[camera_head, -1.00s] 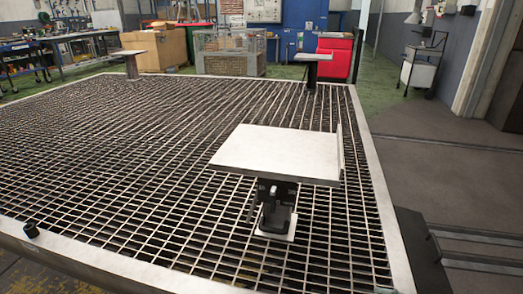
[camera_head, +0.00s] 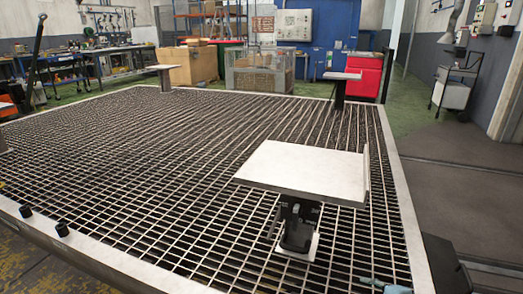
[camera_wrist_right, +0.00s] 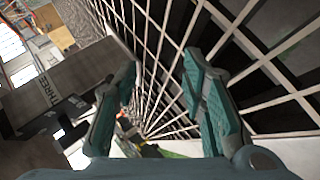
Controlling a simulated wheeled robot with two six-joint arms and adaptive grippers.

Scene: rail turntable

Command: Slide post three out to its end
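A post with a flat, pale metal plate (camera_head: 305,172) on top stands on the near right part of a metal grating (camera_head: 150,190). Its dark stem (camera_head: 298,222) rises from a pale base. In the right wrist view a dark post part (camera_wrist_right: 55,88) bears the word THREE, with a dark handle-like piece (camera_wrist_right: 65,112) beside it. My right gripper (camera_wrist_right: 160,72) is open, its teal fingers apart with grating seen between them. The post part lies left of the fingers, and I cannot tell if they touch. A teal bit of it shows at the bottom edge of the head view. My left gripper is not in view.
Other posts with plates stand at the back left (camera_head: 165,70) and back right (camera_head: 341,78) of the grating. Two black knobs (camera_head: 62,229) sit on the near left rim. A wire crate (camera_head: 259,70) and a red cabinet (camera_head: 358,75) stand behind. Open floor lies at right.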

